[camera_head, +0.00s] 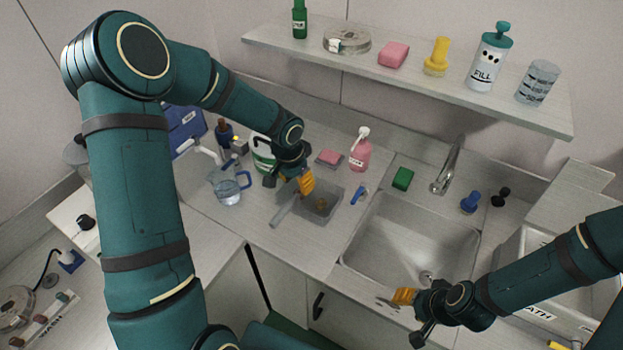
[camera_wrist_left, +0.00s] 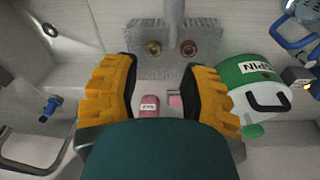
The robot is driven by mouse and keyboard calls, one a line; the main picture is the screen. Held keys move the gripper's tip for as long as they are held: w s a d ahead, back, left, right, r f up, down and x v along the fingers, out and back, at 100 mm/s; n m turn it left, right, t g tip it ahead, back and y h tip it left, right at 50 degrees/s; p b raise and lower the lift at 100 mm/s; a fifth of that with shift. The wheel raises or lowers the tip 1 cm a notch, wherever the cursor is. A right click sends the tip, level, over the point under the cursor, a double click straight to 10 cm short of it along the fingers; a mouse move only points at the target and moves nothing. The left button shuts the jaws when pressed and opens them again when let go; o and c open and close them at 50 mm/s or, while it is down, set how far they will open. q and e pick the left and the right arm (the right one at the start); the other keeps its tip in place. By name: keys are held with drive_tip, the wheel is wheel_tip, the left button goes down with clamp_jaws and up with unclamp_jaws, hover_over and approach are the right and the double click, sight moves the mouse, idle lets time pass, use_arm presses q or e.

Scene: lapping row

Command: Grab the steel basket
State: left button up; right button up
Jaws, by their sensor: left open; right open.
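The steel basket (camera_head: 331,213) is a grey mesh basket standing on the counter left of the sink. Its long handle sticks out toward the front left. My right gripper (camera_head: 402,297) is open and empty over the sink's front edge, away from the basket.
A green-and-white container (camera_head: 263,152) stands close left of my left gripper, beside a glass jug (camera_head: 229,188). A pink bottle (camera_head: 359,150) and pink block (camera_head: 328,158) are behind the basket. The sink (camera_head: 405,240) lies to the right. A shelf (camera_head: 420,85) hangs above.

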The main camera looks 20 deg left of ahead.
sight(297, 194)
use_arm(q)
drive_tip(key=shift+w+a+r, duration=0.35)
drive_tip(key=shift+a+r, duration=0.15)
drive_tip(key=shift+r, duration=0.1)
drive_tip(key=shift+a+f, duration=0.1)
drive_tip(key=shift+f, duration=0.1)
drive_tip(key=f, duration=0.8)
drive_tip(key=shift+w, duration=0.4)
drive_tip(key=f, duration=0.5)
drive_tip(key=shift+w, duration=0.3)
clamp_jaws()
